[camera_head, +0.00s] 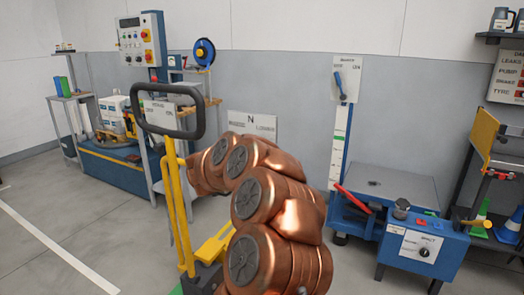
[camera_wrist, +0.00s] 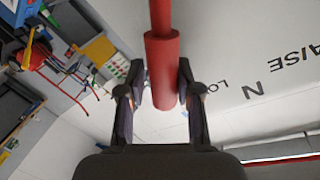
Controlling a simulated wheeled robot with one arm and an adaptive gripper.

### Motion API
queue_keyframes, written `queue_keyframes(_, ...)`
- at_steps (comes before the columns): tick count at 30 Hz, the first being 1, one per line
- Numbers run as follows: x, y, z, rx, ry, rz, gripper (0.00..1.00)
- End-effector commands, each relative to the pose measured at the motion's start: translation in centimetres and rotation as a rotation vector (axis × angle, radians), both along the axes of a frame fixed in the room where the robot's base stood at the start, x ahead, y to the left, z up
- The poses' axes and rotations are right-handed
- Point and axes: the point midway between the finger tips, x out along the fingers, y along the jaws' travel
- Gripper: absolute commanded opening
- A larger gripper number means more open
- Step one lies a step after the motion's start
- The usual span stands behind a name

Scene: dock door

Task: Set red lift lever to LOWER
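The red lift lever (camera_wrist: 161,72) shows in the wrist view as a thin red rod with a thicker round grip. My gripper (camera_wrist: 161,85) has one dark finger on each side of this grip, and both appear to be against it. The grip's end points toward the wrist camera. Behind it, a white sign (camera_wrist: 265,85) reads RAISE, N and a partly covered word, upside down in this view. There, my copper arm hides the gripper and the lever's grip.
A yellow pallet truck (camera_head: 175,190) with a black loop handle (camera_head: 140,110) stands left of my arm. A blue lift table (camera_head: 430,240) with a red bar (camera_head: 352,198) is at right. A control box (camera_head: 140,40) is at back left. Floor at left is clear.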

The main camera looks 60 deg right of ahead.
Motion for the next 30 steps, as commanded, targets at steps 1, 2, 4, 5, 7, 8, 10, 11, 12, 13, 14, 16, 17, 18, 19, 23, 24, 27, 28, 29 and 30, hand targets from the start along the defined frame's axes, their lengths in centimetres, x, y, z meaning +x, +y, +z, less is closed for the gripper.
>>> queue_keyframes(1,0.1,0.0,0.0,-0.001,0.000,0.001,0.40)
queue_keyframes(2,0.1,0.1,0.0,0.000,0.000,0.002,0.43)
queue_keyframes(4,0.1,0.1,0.0,-0.001,0.001,0.003,0.50)
queue_keyframes(5,0.1,0.1,0.0,-0.001,0.001,0.003,0.52)
queue_keyframes(7,0.2,0.1,0.0,-0.001,0.001,0.003,0.52)
queue_keyframes(8,0.2,0.1,0.0,-0.001,0.001,0.003,0.52)
queue_keyframes(10,0.2,0.1,0.0,-0.001,0.002,0.004,0.52)
queue_keyframes(11,0.2,0.1,0.0,-0.001,0.002,0.004,0.52)
queue_keyframes(12,0.2,0.1,0.1,-0.001,0.002,0.004,0.52)
queue_keyframes(13,0.2,0.2,0.1,-0.001,0.002,0.004,0.52)
queue_keyframes(14,0.2,0.2,0.1,-0.002,0.001,0.005,0.52)
queue_keyframes(16,0.3,0.6,0.1,-0.001,0.001,0.005,0.52)
queue_keyframes(17,0.3,0.8,0.1,-0.002,0.001,0.006,0.52)
queue_keyframes(18,0.3,1.2,0.2,-0.002,0.001,0.006,0.52)
queue_keyframes(19,0.3,1.6,0.2,-0.002,0.002,0.006,0.52)
queue_keyframes(23,0.4,3.8,0.5,0.001,0.000,0.009,0.52)
queue_keyframes(24,0.4,4.6,0.6,-0.001,-0.002,0.008,0.52)
queue_keyframes(27,0.5,6.7,0.9,-0.001,-0.001,0.012,0.52)
queue_keyframes(28,0.5,7.2,0.9,0.000,0.000,0.011,0.52)
queue_keyframes(29,0.5,7.7,0.9,-0.001,0.001,0.010,0.52)
queue_keyframes(30,0.5,8.4,1.0,-0.001,0.001,0.008,0.52)
